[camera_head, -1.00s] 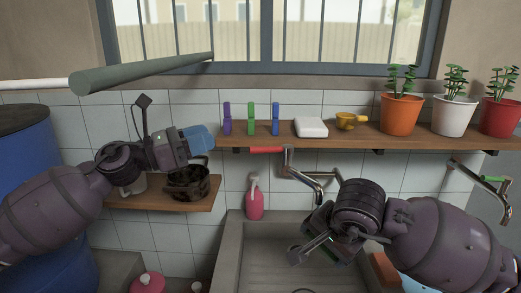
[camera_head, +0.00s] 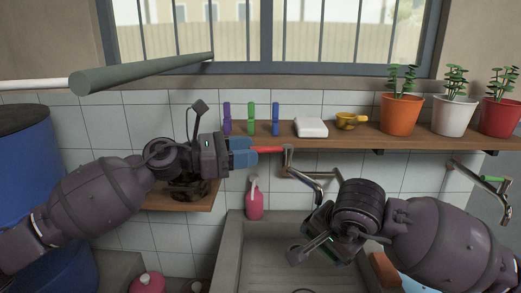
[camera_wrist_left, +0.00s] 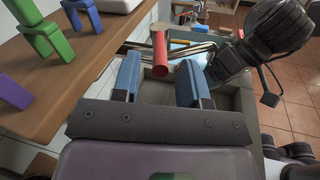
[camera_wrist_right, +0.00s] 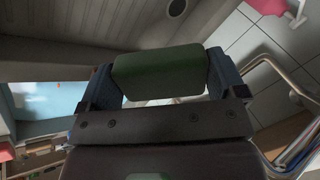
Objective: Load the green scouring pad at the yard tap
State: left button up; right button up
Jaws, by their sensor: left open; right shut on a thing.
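My left gripper (camera_head: 243,151) is open at the red lever (camera_head: 268,149) of the metal tap (camera_head: 314,183) on the tiled wall. In the left wrist view the red lever (camera_wrist_left: 160,55) lies ahead, lined up with the gap between the two blue fingers (camera_wrist_left: 160,85). My right gripper (camera_wrist_right: 162,85) is shut on the green scouring pad (camera_wrist_right: 158,72), with a blue finger at each end of it. In the head view the right gripper (camera_head: 325,245) is low over the sink, below the tap, and its wrist mostly hides the pad.
The grey sink (camera_head: 232,252) lies below the tap. A wooden shelf (camera_head: 375,133) above carries coloured pegs, a white block (camera_head: 311,127), a yellow scoop and potted plants. A pink bottle (camera_head: 255,203) stands behind the sink. A second tap (camera_head: 490,178) is at the right.

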aim_at(282, 147)
pick_arm(q)
jog(key=shift+x, duration=1.7)
jog(key=shift+c, duration=0.3)
grip_shut()
